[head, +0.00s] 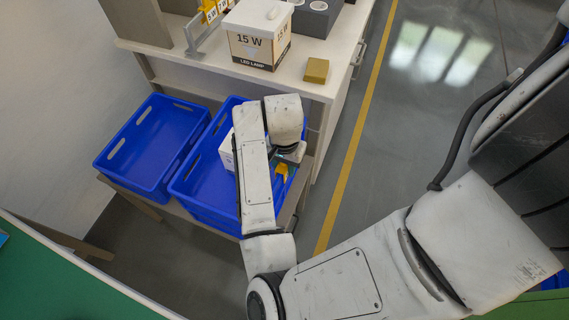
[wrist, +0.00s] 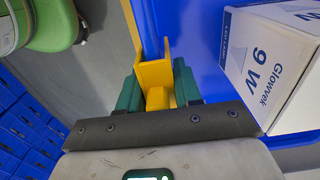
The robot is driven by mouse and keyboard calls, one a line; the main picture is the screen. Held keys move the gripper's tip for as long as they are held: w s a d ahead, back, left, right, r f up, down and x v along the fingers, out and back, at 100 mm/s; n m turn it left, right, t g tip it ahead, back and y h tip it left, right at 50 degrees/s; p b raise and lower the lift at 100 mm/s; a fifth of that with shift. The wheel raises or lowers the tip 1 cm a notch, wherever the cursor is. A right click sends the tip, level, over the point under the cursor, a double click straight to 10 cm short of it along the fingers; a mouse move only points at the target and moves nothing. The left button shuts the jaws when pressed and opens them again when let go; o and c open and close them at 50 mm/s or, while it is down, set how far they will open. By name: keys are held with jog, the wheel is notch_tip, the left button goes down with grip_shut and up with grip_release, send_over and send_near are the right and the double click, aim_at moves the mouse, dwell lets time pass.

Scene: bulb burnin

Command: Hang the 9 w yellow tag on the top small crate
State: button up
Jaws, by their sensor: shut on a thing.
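The yellow tag (wrist: 154,74) is held between the green fingers of my gripper (wrist: 160,92). In the head view the tag (head: 282,170) shows as a small yellow patch at the right side of the top right-hand blue crate (head: 190,184). In the wrist view the tag's bent end lies at the rim of the blue crate wall (wrist: 202,50). I cannot tell whether it straddles or touches that rim. A white box marked "Glowvek 9 W" (wrist: 268,62) is inside the crate; my arm partly hides it in the head view (head: 226,150). No print shows on the tag.
Another blue crate (head: 150,140) stands to the left on the low shelf. Above, a white bench (head: 240,72) carries a 15 W lamp box (head: 262,32), a yellow-brown block (head: 316,70) and a rack with yellow tags (head: 211,10). Open floor (head: 400,130) lies to the right.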

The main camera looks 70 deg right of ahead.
jog(key=o, duration=1.1)
notch_tip(320, 180, up, 11)
jog(key=shift+f+p, duration=0.1)
jog(key=shift+p, duration=0.45)
jog(key=shift+s, duration=0.1)
